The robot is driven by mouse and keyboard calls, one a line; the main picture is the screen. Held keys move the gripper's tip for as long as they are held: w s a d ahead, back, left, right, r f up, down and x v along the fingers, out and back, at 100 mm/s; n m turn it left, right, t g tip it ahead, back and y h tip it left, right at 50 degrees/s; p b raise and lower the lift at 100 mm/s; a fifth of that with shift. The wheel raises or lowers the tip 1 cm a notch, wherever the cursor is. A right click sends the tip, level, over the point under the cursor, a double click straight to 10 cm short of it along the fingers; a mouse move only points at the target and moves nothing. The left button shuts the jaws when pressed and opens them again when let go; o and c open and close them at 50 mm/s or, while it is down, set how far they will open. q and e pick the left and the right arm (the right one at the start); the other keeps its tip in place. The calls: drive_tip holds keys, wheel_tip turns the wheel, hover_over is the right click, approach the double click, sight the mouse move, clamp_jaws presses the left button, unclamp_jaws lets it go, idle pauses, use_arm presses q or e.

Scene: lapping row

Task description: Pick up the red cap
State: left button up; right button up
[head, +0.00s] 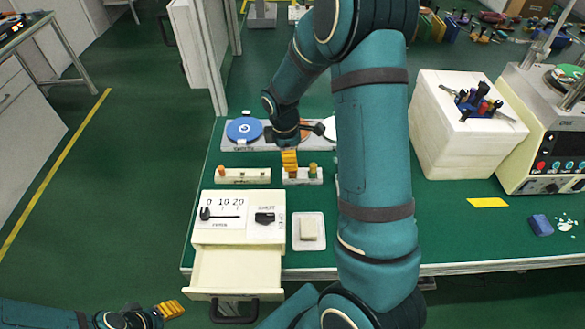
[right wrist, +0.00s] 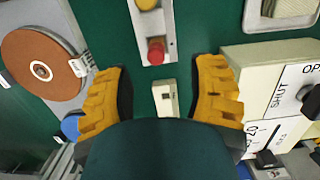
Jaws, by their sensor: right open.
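The red cap (right wrist: 156,51) stands at the near end of a pale narrow rack (right wrist: 158,25) in the right wrist view, with a yellow cap (right wrist: 148,4) beyond it. My right gripper (right wrist: 160,68) is open and empty, its yellow fingers on either side, slightly short of the cap. In the head view my right gripper (head: 290,160) is over the left end of the right-hand rack (head: 302,180) and hides the cap there. My left gripper (head: 168,310) is low at the left, away from the bench; its opening is unclear.
A second rack (head: 243,178) stands to the left. A blue disc (head: 244,130) lies behind. In front are a cream cabinet (head: 240,232) with its drawer (head: 237,268) pulled out and a small tray (head: 309,245) with a block. A white box (head: 450,130) stands right.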

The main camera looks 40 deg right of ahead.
drive_tip(key=f, duration=0.1)
drive_tip(key=f+b, duration=0.1)
drive_tip(key=f, duration=0.3)
drive_tip(key=shift+w+d, duration=0.1)
drive_tip(key=shift+d, duration=0.25)
drive_tip(key=shift+r, duration=0.1)
drive_tip(key=c, duration=0.9)
